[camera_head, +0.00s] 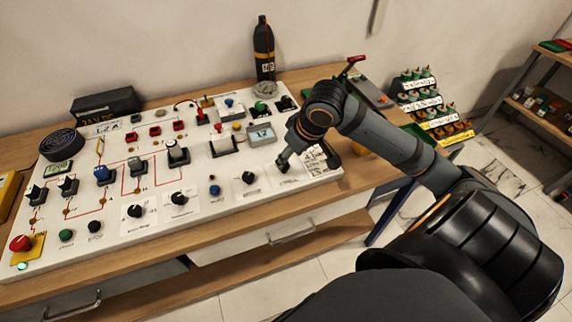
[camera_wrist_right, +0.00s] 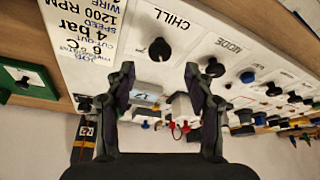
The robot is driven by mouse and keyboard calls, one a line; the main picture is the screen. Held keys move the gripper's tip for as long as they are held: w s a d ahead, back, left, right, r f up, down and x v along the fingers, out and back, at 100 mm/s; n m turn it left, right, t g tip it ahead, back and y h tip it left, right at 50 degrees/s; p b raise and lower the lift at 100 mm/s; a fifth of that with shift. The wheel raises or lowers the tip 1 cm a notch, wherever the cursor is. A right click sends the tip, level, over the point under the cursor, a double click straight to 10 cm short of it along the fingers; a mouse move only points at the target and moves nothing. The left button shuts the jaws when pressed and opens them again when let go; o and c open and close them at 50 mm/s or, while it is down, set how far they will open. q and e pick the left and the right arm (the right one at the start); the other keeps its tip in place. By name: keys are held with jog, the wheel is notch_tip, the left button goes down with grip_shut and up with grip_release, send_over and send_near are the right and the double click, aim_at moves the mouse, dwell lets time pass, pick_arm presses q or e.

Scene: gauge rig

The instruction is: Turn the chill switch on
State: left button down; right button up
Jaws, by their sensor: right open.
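The chill switch (camera_wrist_right: 160,48) is a black rotary knob on the white panel, below the printed word CHILL in the right wrist view. I cannot tell which way its pointer faces. My right gripper (camera_wrist_right: 159,72) is open, with one finger to each side of the line towards the knob; nothing is between the fingers. The white panel (camera_head: 222,182) lies on a wooden bench. My left gripper is not in view.
The black MODE knob (camera_wrist_right: 214,68) is close to the right finger in the wrist view. A printed card (camera_wrist_right: 88,28) lies left of the chill switch. Several other knobs, switches and a red emergency button (camera_head: 20,243) fill the panel. A dark bottle (camera_head: 264,50) stands behind it.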

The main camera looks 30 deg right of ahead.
aim_at(285, 167)
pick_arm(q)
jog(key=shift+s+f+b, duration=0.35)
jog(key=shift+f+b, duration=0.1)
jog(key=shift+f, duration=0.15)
pick_arm(e)
jog(key=shift+x, duration=2.55)
grip_shut()
